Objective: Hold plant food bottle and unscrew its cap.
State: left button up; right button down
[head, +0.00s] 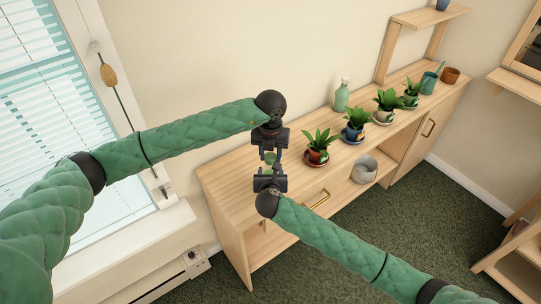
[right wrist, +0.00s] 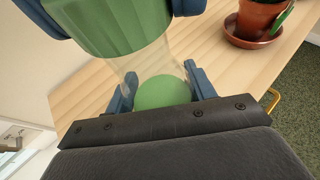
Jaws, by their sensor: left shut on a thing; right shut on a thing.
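The plant food bottle (head: 268,169) is held up between my two grippers, above the left end of the wooden cabinet. In the right wrist view it has a clear body (right wrist: 155,62) with green showing lower down. Its ribbed green cap (right wrist: 112,22) sits above. My left gripper (head: 270,153) is shut around the cap; its blue fingers flank the cap at the top of the right wrist view. My right gripper (head: 269,174) is shut on the clear body, with its fingers on either side. The cap is on or very close to the body; I cannot see any gap.
The wooden cabinet (head: 232,178) carries several potted plants, the nearest in a terracotta pot (head: 317,156), just right of my grippers. A pale green spray bottle (head: 341,97) stands behind. A grey pot (head: 364,169) sits in the open shelf. The window is at left.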

aim_at(271, 157)
pick_arm(q)
jog(key=shift+r, duration=0.85)
jog(key=shift+r, duration=1.85)
pick_arm(e)
jog(key=shift+c, duration=2.2)
grip_release()
jog(key=shift+s, duration=0.1)
